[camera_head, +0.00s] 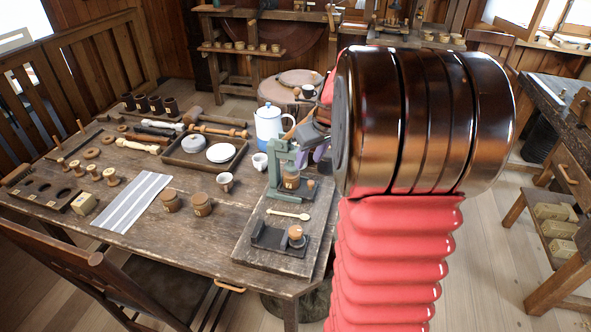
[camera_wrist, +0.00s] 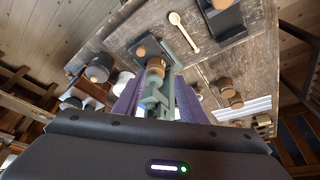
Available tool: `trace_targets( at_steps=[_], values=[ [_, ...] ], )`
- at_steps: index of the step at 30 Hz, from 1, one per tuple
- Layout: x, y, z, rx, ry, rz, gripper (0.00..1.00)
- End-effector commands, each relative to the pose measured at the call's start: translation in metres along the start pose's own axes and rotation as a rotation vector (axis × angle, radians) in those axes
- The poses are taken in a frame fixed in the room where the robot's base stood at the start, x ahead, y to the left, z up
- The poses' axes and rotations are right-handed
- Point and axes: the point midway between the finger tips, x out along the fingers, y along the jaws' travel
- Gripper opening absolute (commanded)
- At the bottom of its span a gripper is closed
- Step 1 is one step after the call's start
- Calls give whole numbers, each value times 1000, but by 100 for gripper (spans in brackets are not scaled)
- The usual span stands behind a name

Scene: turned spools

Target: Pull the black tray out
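A green press (camera_head: 283,165) stands on a grey wooden board; it also shows in the wrist view (camera_wrist: 160,98). A black tray (camera_wrist: 145,48) with a round wooden knob (camera_wrist: 143,51) lies at the press's base in the wrist view. The knob also shows beside the press in the head view (camera_head: 311,184). A wooden spool (camera_head: 291,181) sits in the press. My gripper (camera_wrist: 157,97) is open, its purple fingers apart with the press between them in the picture; I cannot tell whether they touch it. In the head view my arm hides most of the gripper.
A second black holder (camera_head: 268,238) with a wooden-topped pot (camera_head: 296,235) sits at the board's front, past a wooden spoon (camera_head: 288,214). A blue-white coffee pot (camera_head: 268,122) and a small cup (camera_head: 260,162) stand behind and left of the press. Two wooden pots (camera_head: 171,201) stand further left.

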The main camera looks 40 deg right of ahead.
Motion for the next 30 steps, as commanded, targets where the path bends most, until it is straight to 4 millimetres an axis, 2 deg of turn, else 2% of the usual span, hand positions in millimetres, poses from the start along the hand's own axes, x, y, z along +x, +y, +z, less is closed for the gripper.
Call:
trace_targets(
  at_steps=[1,3,8,22,26,30],
  values=[
    [9,16,1,10,-3,1,38],
    [18,32,2,14,-4,3,38],
    [28,52,4,19,-3,5,38],
    [32,53,4,18,-3,5,38],
    [42,53,4,17,-4,5,38],
    [60,53,5,18,-5,5,38]
  ],
)
